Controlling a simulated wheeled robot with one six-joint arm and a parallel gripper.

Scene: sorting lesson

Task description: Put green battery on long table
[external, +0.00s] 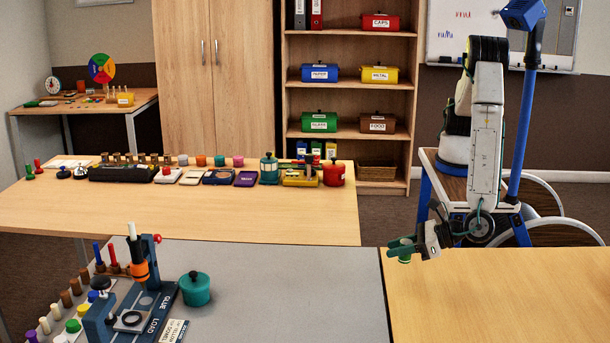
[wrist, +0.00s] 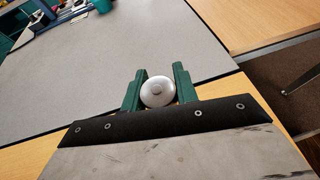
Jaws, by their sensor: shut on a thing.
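My gripper (external: 404,248) is shut on a green battery (external: 405,259), at the boundary between the grey surface and the bare wood of the front table in the external view. In the wrist view the green fingers of my gripper (wrist: 159,76) stand either side of the battery's round, pale metal end (wrist: 157,91); its green side is hidden there. I cannot tell how far the battery is above the table. A long wooden table (external: 150,219) stands behind and left of the front table, with a row of items along its back edge and bare wood in front.
The front table has a grey surface (external: 290,290) and bare wood (external: 500,295) on its right. A press-like device (external: 130,310), a teal pot (external: 195,289) and several coloured pegs stand on its left. A shelf (external: 345,90) and cabinet stand behind.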

